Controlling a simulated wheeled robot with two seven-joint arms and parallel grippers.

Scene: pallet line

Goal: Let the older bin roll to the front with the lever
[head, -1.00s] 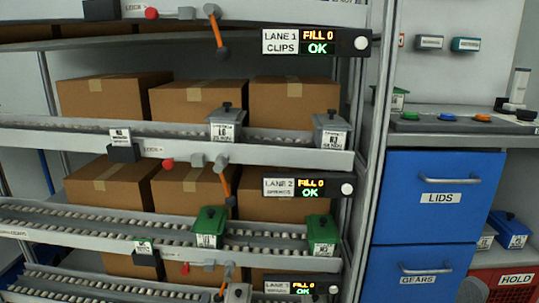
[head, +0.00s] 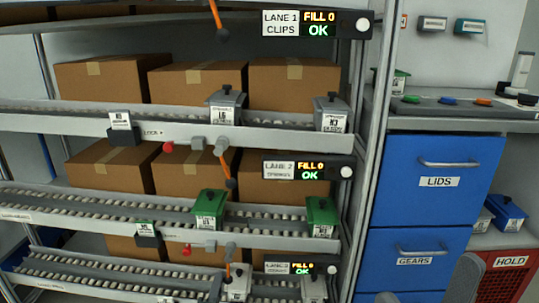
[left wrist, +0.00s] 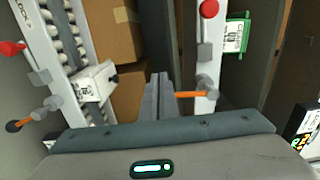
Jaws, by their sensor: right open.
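The lane 3 lever (head: 228,270) has an orange handle hanging below its pivot at the front rail. It also shows in the left wrist view (left wrist: 190,95). My left gripper (head: 215,287), low in the head view, is just left of this handle. In the left wrist view its fingers (left wrist: 158,98) are together and hide the lever's tip; I see no clear grip on it. Lane 3 holds a grey bin (head: 239,284) and another grey bin (head: 314,289) to its right. My right gripper (head: 428,291) shows partly at the bottom right, open.
Lane 2 has two green bins (head: 209,209) and its own orange lever (head: 224,168). Two grey bins (head: 226,107) stand on the lane above. Blue drawers (head: 430,180) and a red HOLD area (head: 510,262) are at the right. Cardboard boxes (head: 105,165) sit behind the lanes.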

